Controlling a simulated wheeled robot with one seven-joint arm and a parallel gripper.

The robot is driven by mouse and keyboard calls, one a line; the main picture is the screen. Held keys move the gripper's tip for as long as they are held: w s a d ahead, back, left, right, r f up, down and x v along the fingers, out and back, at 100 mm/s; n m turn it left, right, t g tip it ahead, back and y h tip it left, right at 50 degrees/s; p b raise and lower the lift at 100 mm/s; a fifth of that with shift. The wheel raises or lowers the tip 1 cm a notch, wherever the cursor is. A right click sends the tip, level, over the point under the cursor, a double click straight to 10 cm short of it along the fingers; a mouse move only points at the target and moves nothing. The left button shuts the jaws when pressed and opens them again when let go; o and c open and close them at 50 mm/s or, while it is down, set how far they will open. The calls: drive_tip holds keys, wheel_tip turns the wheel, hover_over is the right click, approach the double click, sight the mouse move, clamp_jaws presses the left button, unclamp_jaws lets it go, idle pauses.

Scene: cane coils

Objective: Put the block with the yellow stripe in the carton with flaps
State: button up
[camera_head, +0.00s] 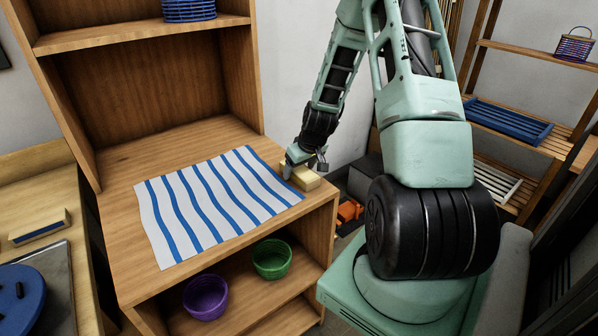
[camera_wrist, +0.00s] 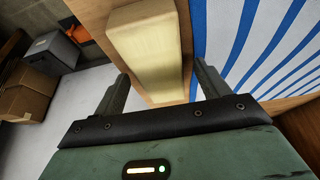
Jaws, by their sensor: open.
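A pale yellowish wooden block (camera_head: 300,177) lies on the right edge of the wooden cabinet top, beside the striped cloth. In the wrist view the block (camera_wrist: 146,45) lies lengthwise ahead of my gripper; I cannot make out a distinct yellow stripe on it. My gripper (camera_head: 306,160) is just above and beside the block. Its open fingers (camera_wrist: 160,78) sit on either side of the block's near end, with nothing held. A brown cardboard carton (camera_wrist: 26,98) stands on the floor at the left of the wrist view; its flaps are not clear.
A white cloth with blue stripes (camera_head: 215,198) covers much of the cabinet top. Purple (camera_head: 205,297) and green (camera_head: 272,259) bowls sit on the shelf below. A grey box (camera_wrist: 50,52) and orange object (camera_wrist: 80,35) are near the carton. Another block (camera_head: 40,228) lies far left.

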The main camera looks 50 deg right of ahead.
drive_tip(key=shift+w+f, duration=0.25)
drive_tip(key=shift+f, duration=0.3)
drive_tip(key=c, duration=1.2)
drive_tip(key=shift+d+r, duration=0.1)
